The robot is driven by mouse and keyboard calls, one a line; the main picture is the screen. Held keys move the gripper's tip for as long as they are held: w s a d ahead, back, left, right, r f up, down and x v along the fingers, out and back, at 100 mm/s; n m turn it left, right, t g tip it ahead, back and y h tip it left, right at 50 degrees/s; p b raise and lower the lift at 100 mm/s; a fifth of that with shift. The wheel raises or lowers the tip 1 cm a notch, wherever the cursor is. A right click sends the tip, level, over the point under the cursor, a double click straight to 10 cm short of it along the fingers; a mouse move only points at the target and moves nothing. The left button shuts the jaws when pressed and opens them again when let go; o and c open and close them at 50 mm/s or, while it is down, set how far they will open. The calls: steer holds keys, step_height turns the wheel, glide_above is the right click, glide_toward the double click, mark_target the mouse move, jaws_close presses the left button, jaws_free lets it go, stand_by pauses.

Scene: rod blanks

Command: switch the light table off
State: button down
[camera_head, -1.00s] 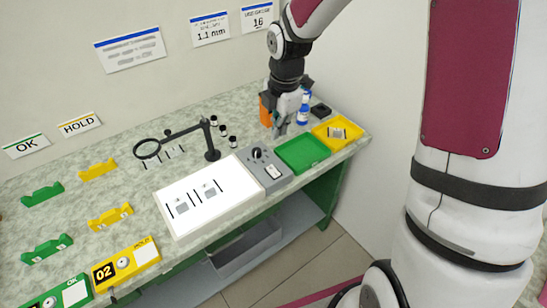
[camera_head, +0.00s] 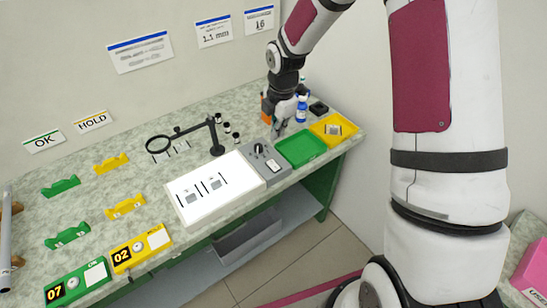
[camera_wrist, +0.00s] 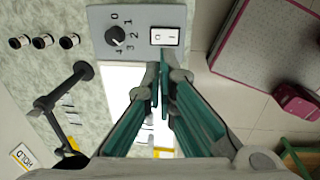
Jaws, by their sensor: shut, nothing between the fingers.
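The light table (camera_head: 188,210) has a bright white panel, with thin dark rods and small grey pieces lying on it. Its grey control box (camera_head: 268,172) adjoins the panel's right end. In the wrist view, the control box (camera_wrist: 140,16) carries a black numbered dial (camera_wrist: 116,36) and a white rocker switch (camera_wrist: 165,37) marked 0 and 1. My gripper (camera_wrist: 160,84) is shut and empty. Its fingertips appear just below the switch in the wrist view, with no contact visible. In the head view my gripper (camera_head: 277,133) hangs close above the bench behind the control box.
A green tray (camera_head: 301,148) and a yellow tray (camera_head: 347,124) stand right of the control box. A magnifier on a stand (camera_head: 216,148) and small dark-capped vials (camera_head: 227,127) are behind the panel.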

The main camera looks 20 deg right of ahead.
mark_target(273, 163)
steer(key=f, duration=0.4)
steer(key=w+f+p, duration=0.1)
steer(key=f, duration=0.7)
steer(key=shift+w+a+f+p, duration=0.1)
steer(key=shift+w+a+p, duration=0.1)
steer(key=shift+p, duration=0.1)
steer(key=shift+f, duration=0.35)
steer(key=shift+w+f+b, duration=0.35)
steer(key=shift+f+b, duration=0.1)
steer(key=shift+b, duration=0.1)
steer(key=shift+s+r, duration=0.1)
steer(key=shift+s, duration=0.2)
